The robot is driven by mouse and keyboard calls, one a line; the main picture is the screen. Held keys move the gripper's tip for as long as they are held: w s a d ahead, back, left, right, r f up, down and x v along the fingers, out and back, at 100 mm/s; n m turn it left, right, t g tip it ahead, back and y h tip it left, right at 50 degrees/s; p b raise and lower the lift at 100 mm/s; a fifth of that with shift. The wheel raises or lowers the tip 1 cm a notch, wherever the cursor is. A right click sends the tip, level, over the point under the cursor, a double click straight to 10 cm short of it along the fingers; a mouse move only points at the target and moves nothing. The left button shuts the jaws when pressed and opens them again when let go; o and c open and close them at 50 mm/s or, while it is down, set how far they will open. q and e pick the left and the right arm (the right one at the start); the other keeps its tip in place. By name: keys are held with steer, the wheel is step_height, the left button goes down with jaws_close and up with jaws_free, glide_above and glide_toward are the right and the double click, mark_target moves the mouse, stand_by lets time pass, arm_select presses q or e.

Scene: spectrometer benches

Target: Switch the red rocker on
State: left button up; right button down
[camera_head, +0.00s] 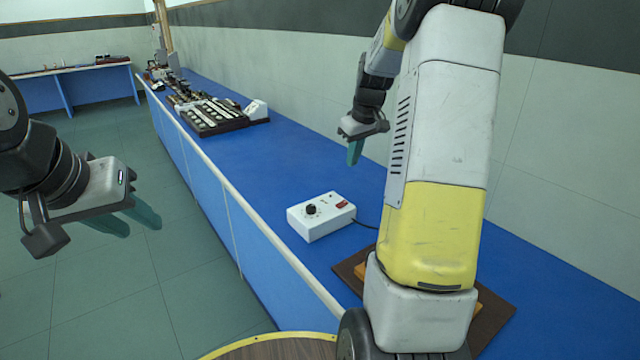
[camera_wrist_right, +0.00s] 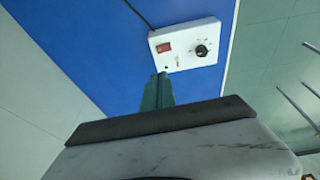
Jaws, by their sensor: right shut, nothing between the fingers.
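A white control box (camera_head: 314,222) sits on the blue bench, with a black knob and a red rocker (camera_head: 342,204) on its top. In the right wrist view the box (camera_wrist_right: 187,54) is near the top, with the red rocker (camera_wrist_right: 164,47) left of the black knob (camera_wrist_right: 201,50). My right gripper (camera_head: 355,152) is above the bench, behind the box in the head view, fingers pointing down, shut and empty. Its fingertips (camera_wrist_right: 163,76) appear just below the rocker in the wrist view, apart from the box as far as I can tell. My left gripper (camera_head: 140,222) is open and empty over the floor.
A dark tray (camera_head: 205,122) with several light pieces lies further back on the bench (camera_head: 270,150). A brown board (camera_head: 497,315) lies at the near right, partly hidden by my right arm. A black cable runs from the box. Bench around the box is mostly clear.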

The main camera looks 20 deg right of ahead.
mark_target(345, 201)
steer(key=shift+f, duration=0.1)
steer(key=x, duration=0.8)
steer(key=s+x, duration=0.1)
steer(key=x, duration=0.3)
steer(key=shift+w+d+f, duration=0.15)
steer(key=shift+d+f, duration=0.1)
steer(key=shift+f, duration=0.65)
steer(key=shift+d, duration=0.1)
steer(key=shift+w+d+f+y, duration=0.1)
steer(key=shift+f+y, duration=0.2)
steer(key=shift+s+a+r, duration=0.15)
steer(key=shift+a, duration=0.2)
steer(key=shift+s+a+r, duration=0.15)
steer(key=shift+a, duration=0.25)
